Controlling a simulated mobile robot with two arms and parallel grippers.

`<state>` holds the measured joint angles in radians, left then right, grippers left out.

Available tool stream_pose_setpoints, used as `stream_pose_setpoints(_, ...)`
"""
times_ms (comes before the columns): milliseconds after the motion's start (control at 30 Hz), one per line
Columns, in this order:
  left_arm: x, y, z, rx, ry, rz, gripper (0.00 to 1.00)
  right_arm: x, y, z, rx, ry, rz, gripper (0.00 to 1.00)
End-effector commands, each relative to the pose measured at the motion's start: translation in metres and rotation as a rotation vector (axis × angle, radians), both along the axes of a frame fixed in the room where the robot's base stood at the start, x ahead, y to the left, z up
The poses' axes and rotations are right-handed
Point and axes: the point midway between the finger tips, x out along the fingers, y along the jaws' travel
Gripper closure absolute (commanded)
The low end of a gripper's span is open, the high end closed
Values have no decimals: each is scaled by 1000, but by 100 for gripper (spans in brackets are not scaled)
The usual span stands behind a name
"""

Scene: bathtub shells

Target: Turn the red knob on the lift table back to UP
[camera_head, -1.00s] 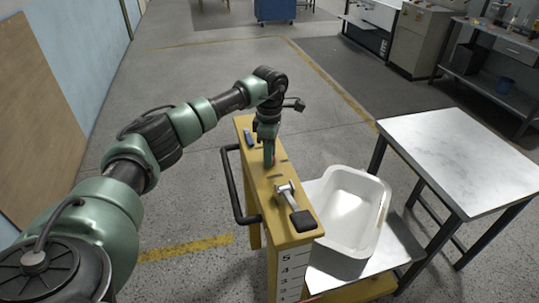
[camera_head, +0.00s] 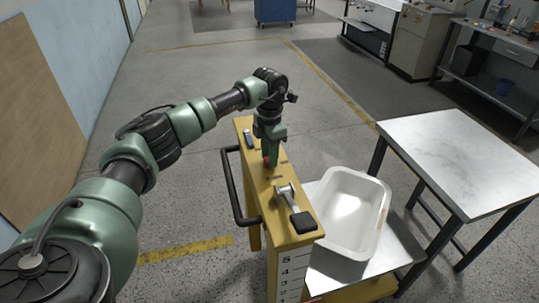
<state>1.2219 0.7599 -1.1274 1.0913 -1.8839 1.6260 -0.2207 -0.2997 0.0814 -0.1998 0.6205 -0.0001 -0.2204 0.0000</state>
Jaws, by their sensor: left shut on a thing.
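The yellow lift table's top panel (camera_head: 300,236) stands below the end of my left arm. The red knob (camera_head: 267,162) shows only as a small patch of red at the tips of my left gripper (camera_head: 270,160). My left gripper points down and is shut on the knob. The fingers hide most of the knob, so its pointer direction cannot be told. A lever with a black grip (camera_head: 302,222) lies nearer on the panel. A small dark blue piece (camera_head: 248,139) sits at the panel's far end. My right gripper is not in view.
A dark push handle (camera_head: 230,190) juts from the panel's left side. A white tub shell (camera_head: 379,220) rests on the lift table's grey platform (camera_head: 400,251). A bench with a pale marbled top (camera_head: 465,160) stands to the right. The floor at left is clear.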

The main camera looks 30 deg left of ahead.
Motion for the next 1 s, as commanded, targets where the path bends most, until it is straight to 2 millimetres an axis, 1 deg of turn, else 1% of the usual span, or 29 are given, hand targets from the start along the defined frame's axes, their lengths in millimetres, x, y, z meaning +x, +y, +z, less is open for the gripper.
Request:
stream_pose_setpoints(500,1,1,2,0,-4,23,100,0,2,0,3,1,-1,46)
stream_pose_setpoints(533,1,1,2,0,-4,23,65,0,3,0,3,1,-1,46)
stream_pose_setpoints(567,1,1,2,0,-4,22,57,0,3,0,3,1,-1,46)
stream_pose_setpoints(600,1,1,2,0,-4,22,46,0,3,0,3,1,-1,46)
stream_pose_setpoints(900,0,0,1,0,-1,21,46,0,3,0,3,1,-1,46)
stream_pose_setpoints(1000,1,0,6,0,-4,20,46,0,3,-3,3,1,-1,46)
